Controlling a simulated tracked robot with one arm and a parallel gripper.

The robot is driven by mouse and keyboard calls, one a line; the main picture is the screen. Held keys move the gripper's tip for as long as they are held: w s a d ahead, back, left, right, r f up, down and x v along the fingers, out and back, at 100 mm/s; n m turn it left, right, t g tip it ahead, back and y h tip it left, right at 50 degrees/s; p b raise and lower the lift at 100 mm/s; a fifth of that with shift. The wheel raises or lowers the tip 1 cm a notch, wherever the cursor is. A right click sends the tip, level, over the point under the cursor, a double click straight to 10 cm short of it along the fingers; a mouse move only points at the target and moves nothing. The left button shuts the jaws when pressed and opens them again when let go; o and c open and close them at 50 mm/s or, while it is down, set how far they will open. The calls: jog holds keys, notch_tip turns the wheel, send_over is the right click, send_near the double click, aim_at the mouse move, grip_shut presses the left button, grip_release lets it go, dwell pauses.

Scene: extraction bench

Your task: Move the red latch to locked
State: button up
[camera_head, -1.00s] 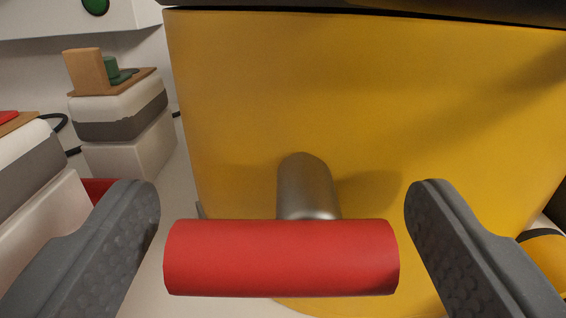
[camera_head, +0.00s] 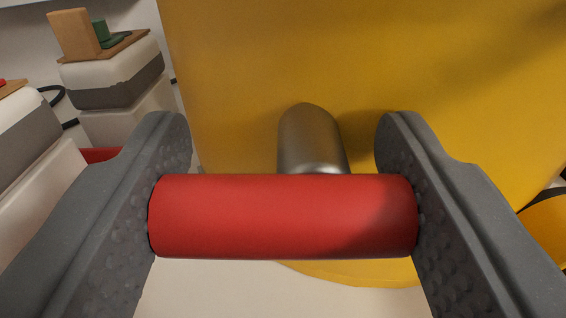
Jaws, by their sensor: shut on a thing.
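The red latch (camera_head: 283,216) is a horizontal red cylinder on a short metal stem (camera_head: 311,140). The stem comes out of a large yellow body (camera_head: 370,60). My gripper (camera_head: 283,200) is shut on the latch, with one grey finger pressed against each end of the red cylinder. No locked or unlocked marking shows in this view.
At the left stand white and grey blocks, one (camera_head: 115,80) topped by a wooden board with a tan block (camera_head: 74,34) and a green piece (camera_head: 110,36). A red thing (camera_head: 100,154) shows partly behind the left finger. A yellow rounded thing (camera_head: 548,225) is at the right edge.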

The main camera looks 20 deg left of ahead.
jog(key=shift+m, duration=0.3)
jog(key=m, duration=0.3)
jog(key=shift+d+m, duration=0.15)
jog(key=shift+m, duration=0.25)
jog(key=m, duration=0.1)
jog(key=m+b, duration=0.1)
jog(key=m, duration=0.1)
jog(key=m+b, duration=0.1)
jog(key=shift+d+m, duration=0.25)
jog(key=shift+m, duration=0.05)
jog(key=m+b, duration=0.3)
jog(key=shift+w+d+f+m, duration=0.1)
jog(key=shift+d+f+m, duration=0.15)
jog(key=shift+m, duration=0.05)
jog(key=m+b, duration=0.4)
jog(key=b, duration=0.1)
jog(key=shift+d+f+m, duration=0.1)
jog(key=shift+d+m, duration=0.2)
jog(key=shift+m, duration=0.1)
jog(key=shift+m+b, duration=0.3)
jog(key=shift+b, duration=0.1)
jog(key=o, duration=1)
jog(key=shift+w, duration=0.15)
jog(key=shift+r, duration=0.25)
